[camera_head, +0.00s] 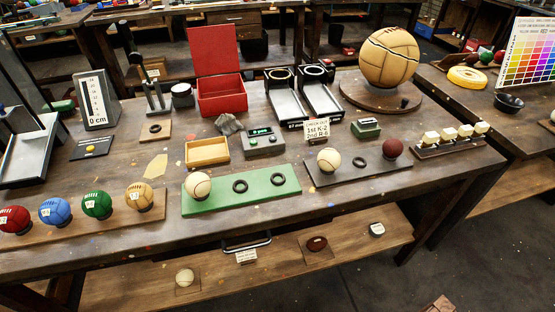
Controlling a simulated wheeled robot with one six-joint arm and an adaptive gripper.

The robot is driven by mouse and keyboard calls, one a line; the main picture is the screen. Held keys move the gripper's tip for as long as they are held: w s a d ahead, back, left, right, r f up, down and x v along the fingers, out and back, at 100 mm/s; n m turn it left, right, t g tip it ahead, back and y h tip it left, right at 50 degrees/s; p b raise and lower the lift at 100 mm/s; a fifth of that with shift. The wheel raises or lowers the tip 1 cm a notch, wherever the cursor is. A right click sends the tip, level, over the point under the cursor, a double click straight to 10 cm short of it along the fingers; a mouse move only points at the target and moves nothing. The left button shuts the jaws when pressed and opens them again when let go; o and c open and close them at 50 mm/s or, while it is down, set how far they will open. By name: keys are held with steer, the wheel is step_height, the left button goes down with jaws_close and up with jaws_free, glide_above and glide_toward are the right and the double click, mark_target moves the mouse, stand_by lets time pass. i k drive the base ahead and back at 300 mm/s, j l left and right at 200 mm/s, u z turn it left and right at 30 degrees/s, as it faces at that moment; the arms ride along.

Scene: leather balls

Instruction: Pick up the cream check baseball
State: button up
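Three cream balls with seams show in the head view, and I cannot tell for sure which is the cream check baseball. One cream ball (328,160) sits at the left end of a dark board (362,173), just in front of a small sign (317,128) that seems to read "CHECK". Another cream ball (198,186) sits at the left end of a green board (262,199). A smaller-looking cream ball (185,277) rests on the lower shelf (120,291). My gripper is not in view.
A dark red ball (393,149) shares the dark board with a black ring (361,162). Red, blue, green and tan balls stand in a row at left. A large tan ball (388,56), an open red box (221,96) and metal stands fill the back. The table's front edge is fairly clear.

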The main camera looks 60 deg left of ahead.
mark_target(328, 160)
steer(key=u, duration=1.85)
